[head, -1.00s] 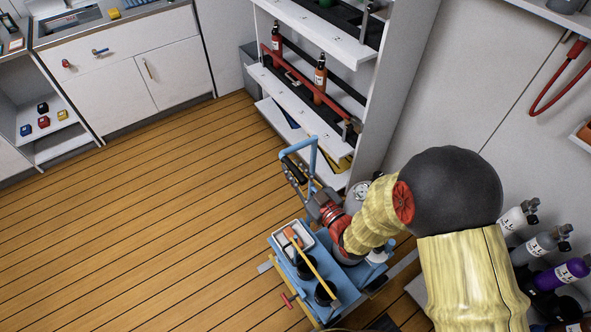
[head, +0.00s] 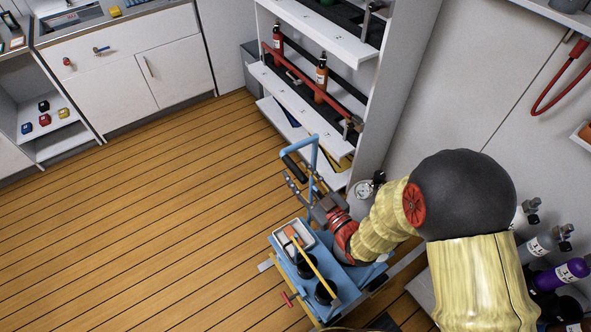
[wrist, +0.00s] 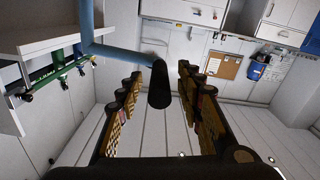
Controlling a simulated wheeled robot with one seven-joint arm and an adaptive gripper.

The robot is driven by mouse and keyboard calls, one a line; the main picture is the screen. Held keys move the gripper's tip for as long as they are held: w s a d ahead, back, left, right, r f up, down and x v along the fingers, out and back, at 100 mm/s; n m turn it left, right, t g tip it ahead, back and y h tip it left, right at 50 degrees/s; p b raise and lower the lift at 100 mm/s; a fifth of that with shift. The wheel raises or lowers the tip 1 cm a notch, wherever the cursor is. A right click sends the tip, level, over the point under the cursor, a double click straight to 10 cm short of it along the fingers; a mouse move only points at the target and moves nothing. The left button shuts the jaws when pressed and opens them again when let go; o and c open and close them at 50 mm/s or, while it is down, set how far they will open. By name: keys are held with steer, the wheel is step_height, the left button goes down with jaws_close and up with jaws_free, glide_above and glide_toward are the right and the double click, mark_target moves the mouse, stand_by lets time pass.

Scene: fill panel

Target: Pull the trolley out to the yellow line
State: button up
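The blue trolley (head: 352,275) stands on the wooden floor at the lower middle of the head view. Its blue handle frame (head: 314,150) rises at the back and carries a black grip (head: 294,167). My gripper (head: 302,188) is over the trolley, just short of the black grip. In the wrist view, my gripper's fingers (wrist: 158,100) are spread apart. The black grip (wrist: 158,82) shows end-on at or just beyond the fingertips, with clear room on both sides. I cannot make out a yellow line on the floor.
A white tray (head: 281,238), a yellow rod (head: 313,262) and dark cups ride on the trolley. A white shelf rack (head: 300,105) stands close behind the handle. Gas cylinders (head: 541,245) stand at right. The floor (head: 150,210) to the left is clear.

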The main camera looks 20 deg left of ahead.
steer(key=v, duration=0.9)
steer(key=shift+s+d, duration=0.25)
